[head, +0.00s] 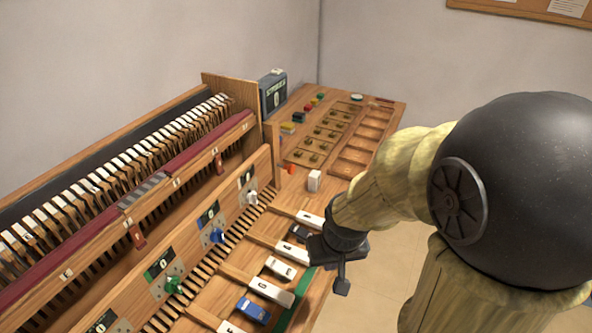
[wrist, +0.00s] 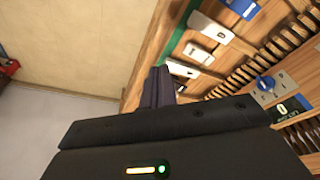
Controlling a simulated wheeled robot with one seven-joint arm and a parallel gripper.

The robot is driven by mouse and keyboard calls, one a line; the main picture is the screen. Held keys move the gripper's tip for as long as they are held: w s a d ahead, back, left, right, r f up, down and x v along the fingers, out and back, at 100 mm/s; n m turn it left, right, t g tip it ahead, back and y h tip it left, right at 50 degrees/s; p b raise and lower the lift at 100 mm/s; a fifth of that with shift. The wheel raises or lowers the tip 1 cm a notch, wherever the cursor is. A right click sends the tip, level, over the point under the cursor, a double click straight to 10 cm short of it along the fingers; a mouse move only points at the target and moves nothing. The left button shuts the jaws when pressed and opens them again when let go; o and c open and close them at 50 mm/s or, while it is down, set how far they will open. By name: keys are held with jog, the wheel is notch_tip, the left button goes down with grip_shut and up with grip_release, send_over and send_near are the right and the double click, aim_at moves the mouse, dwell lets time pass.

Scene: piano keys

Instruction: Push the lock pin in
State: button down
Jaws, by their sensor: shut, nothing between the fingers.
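No part is clearly recognisable as the lock pin. An orange peg-like piece (head: 290,169) stands on the wooden bench near the end post. A white block (head: 314,181) stands beside it. Three round knobs, green (head: 174,285), blue (head: 217,236) and white (head: 252,197), stick out from the front panel. My gripper (head: 342,286) is shut and empty, over the front edge of the key row, right of the white keys. In the wrist view the closed dark fingers (wrist: 158,88) lie beside the bench edge, and the gripper body hides much of the lower view.
White and blue keys (head: 270,292) lie in wooden slots below my gripper. A red rail (head: 150,190) with red clips runs along the hammer row. A dark display box (head: 273,91) stands behind the end post. A compartment tray (head: 365,150) fills the far bench. Open floor lies right.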

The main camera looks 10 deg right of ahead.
aim_at(289, 168)
jog(key=w+d+m+t+y, duration=0.1)
jog(key=w+d+m+t, duration=0.1)
jog(key=w, duration=1.5)
jog(key=w+d+m+t+y, duration=0.1)
jog(key=w+d+m+t, duration=0.1)
jog(key=w, duration=1.5)
jog(key=d+m, duration=0.1)
jog(key=d, duration=0.1)
jog(key=shift+w+d+m, duration=0.2)
jog(key=shift+d+m, duration=0.1)
jog(key=shift+p, duration=0.3)
jog(key=w+a+f+p, duration=0.5)
jog(key=w+f, duration=0.3)
jog(key=shift+w, duration=0.1)
